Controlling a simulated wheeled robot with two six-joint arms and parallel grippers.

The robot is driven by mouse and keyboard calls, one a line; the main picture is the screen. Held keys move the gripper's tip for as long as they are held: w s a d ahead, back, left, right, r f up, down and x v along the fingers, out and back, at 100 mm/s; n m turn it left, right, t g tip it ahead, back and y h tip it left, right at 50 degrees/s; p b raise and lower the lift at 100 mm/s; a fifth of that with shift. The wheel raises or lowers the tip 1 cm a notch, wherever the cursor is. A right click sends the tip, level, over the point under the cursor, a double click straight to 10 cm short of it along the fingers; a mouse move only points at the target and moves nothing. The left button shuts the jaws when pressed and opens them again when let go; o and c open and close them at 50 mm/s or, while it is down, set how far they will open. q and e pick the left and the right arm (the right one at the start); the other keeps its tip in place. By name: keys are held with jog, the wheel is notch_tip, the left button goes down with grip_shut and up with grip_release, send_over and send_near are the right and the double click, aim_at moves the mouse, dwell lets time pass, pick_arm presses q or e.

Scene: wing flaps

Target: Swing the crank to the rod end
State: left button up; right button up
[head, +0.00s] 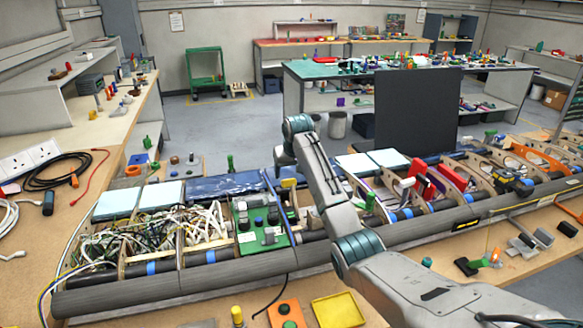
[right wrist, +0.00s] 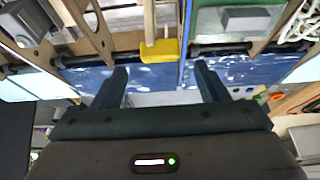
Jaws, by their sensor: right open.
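A yellow block (right wrist: 158,51) sits at the end of a pale upright bar (right wrist: 149,18) in the right wrist view; it may be the crank. A yellow piece (head: 289,183) at the wing's rear edge in the head view looks like the same part. I cannot make out the rod end. My right gripper (right wrist: 160,77) is open and empty, its two fingers pointing toward the wing on either side of the yellow block's line, apart from it. In the head view my right arm reaches over the wing and its fingers are not clear. My left gripper is out of view.
The long wing (head: 195,293) lies across the bench with open bays. A green circuit board (head: 262,228) and bundled white wires (head: 150,238) fill bays to the left. Blue film (head: 225,186) lies behind. Yellow (head: 338,310) and orange (head: 287,314) trays stand in front.

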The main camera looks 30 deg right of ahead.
jog(key=b+v, duration=0.1)
jog(key=v, duration=0.4)
jog(key=shift+f, duration=0.2)
dwell(0.3)
